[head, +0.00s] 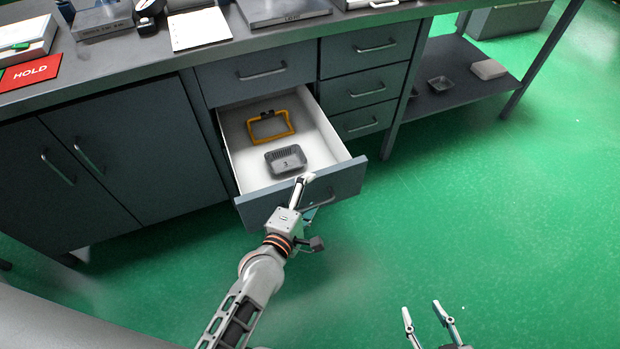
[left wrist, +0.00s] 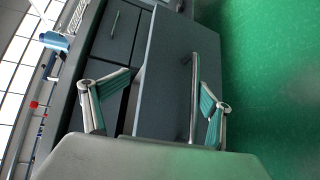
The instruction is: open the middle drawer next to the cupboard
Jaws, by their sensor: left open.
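The drawer (head: 235,150) to the right of the cupboard (head: 130,170), below a shut top drawer (head: 258,75), is pulled well out. Its white inside shows. Its grey front with a bar handle (left wrist: 194,100) faces my left gripper (head: 311,197). In the left wrist view my left gripper (left wrist: 166,88) is open, its fingers on either side of the handle, which lies nearer the right-hand finger. In the head view the arm partly hides the handle. My right gripper (head: 422,308) is open and empty over the floor at the lower right.
In the drawer lie a grey tray (head: 286,160) marked 3 and an orange frame (head: 270,127). Several shut drawers (head: 367,88) stand to its right, then a low shelf (head: 455,90). The worktop holds papers and devices. The green floor is clear.

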